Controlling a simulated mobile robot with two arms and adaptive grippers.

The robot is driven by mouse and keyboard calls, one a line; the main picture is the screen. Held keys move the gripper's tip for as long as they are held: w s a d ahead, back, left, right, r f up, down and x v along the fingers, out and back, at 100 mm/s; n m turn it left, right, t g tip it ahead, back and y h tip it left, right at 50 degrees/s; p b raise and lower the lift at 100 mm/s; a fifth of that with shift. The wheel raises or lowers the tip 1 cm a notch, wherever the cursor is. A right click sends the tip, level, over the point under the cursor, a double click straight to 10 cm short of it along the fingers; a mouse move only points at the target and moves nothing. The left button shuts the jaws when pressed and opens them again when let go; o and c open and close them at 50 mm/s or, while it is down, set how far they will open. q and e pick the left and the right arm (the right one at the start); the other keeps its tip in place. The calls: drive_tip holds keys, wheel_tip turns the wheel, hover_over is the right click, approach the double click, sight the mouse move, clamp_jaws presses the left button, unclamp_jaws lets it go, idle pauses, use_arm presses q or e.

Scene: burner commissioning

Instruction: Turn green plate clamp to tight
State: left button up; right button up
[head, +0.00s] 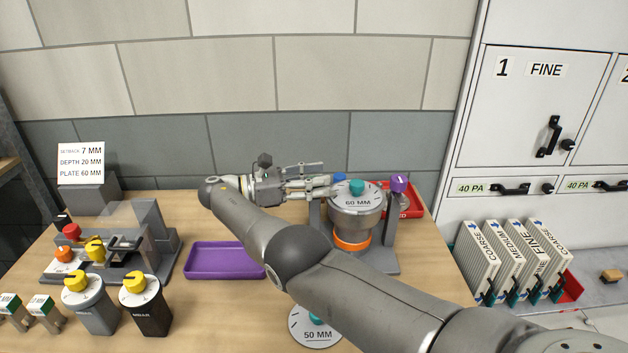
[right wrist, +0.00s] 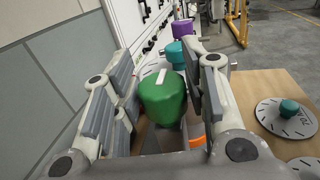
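The green plate clamp (right wrist: 163,100) is a round knob with a pale line on its top, in the middle of the right wrist view. My right gripper (right wrist: 160,68) is open, with its fingers on either side of the knob. Narrow gaps seem to show beside the knob, so I see no firm grip. In the head view my right gripper (head: 318,180) reaches rightward at the left of the burner stand; its fingers hide the green knob there. The 60 MM plate (head: 358,203) with a teal knob (head: 356,187) sits on top of the stand. My left gripper is not in view.
A purple knob (head: 398,184) and a red tray (head: 416,208) are right of the stand. A purple tray (head: 225,277) lies left of my forearm. A 50 MM plate (head: 306,334) lies in front, partly hidden. A fixture with yellow knobs (head: 95,248) stands at left.

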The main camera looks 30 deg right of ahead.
drive_tip(key=shift+o, duration=0.9)
drive_tip(key=shift+d, duration=0.1)
drive_tip(key=shift+w+a+r, duration=0.1)
drive_tip(key=shift+a+r, duration=0.1)
drive_tip(key=shift+r, duration=0.15)
wheel_tip(320, 180, up, 9)
drive_tip(key=shift+d+r, duration=0.15)
